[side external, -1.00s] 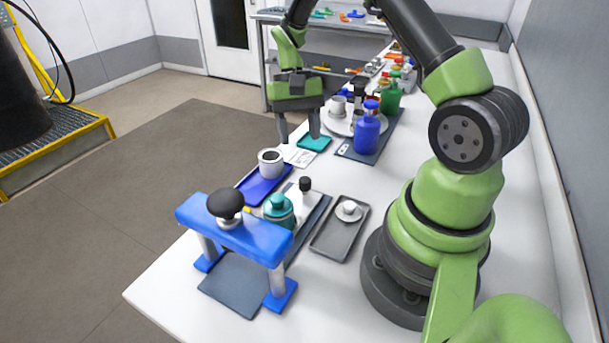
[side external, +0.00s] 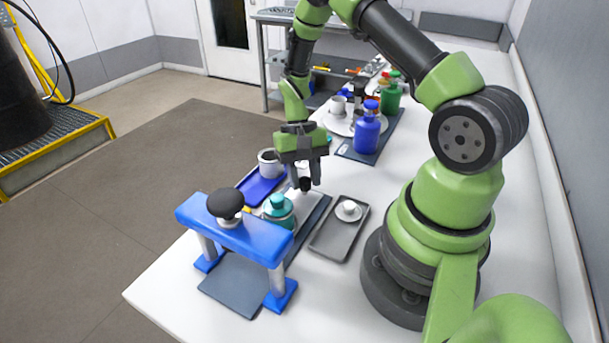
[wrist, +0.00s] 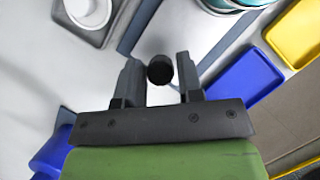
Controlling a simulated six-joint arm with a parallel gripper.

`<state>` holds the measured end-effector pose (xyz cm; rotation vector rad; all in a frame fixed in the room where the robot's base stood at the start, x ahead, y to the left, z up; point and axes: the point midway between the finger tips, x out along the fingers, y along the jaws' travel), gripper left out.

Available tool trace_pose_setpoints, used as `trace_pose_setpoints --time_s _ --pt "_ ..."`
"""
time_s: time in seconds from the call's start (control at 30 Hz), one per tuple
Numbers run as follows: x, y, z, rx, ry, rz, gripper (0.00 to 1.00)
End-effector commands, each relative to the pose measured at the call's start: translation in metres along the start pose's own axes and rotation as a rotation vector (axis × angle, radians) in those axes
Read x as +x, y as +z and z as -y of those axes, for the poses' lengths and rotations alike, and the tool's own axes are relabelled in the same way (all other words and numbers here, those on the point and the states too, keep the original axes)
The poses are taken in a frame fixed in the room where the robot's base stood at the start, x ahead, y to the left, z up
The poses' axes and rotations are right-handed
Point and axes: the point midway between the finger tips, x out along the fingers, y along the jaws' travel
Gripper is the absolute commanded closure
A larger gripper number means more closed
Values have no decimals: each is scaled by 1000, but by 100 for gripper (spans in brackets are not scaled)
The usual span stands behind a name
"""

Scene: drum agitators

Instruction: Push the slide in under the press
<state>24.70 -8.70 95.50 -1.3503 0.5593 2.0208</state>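The press (side external: 235,232) is a blue bridge on posts with a black knob on top, at the front left in the side view. The slide (side external: 313,207) is a pale plate on a dark rail running towards the press. A teal-capped jar (side external: 278,208) stands on it, close to the press. The slide's black knob (wrist: 160,69) shows between my fingertips in the wrist view, with a gap on each side. My gripper (side external: 305,184) points down over the knob, open. Whether a finger touches the knob cannot be told.
A grey tray with a small white cup (side external: 348,208) lies right of the slide. A blue tray (side external: 262,187) with a grey mug (side external: 270,162) lies to its left. A blue bottle (side external: 367,130) and a green bottle (side external: 391,97) stand behind. The table's front is clear.

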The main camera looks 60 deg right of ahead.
Motion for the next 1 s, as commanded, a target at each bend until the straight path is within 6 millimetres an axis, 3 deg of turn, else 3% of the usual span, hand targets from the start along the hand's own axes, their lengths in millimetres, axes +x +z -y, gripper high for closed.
trace_pose_setpoints --time_s 0.03,0.13,0.37,0.7,1.0 --pt "0 0 0 0 0 0 78" --pt "0 0 0 0 0 0 100" --pt "2 6 7 -4 1 1 100" --pt "25 61 67 -8 2 -1 100" --pt "30 75 82 1 -2 -1 100"
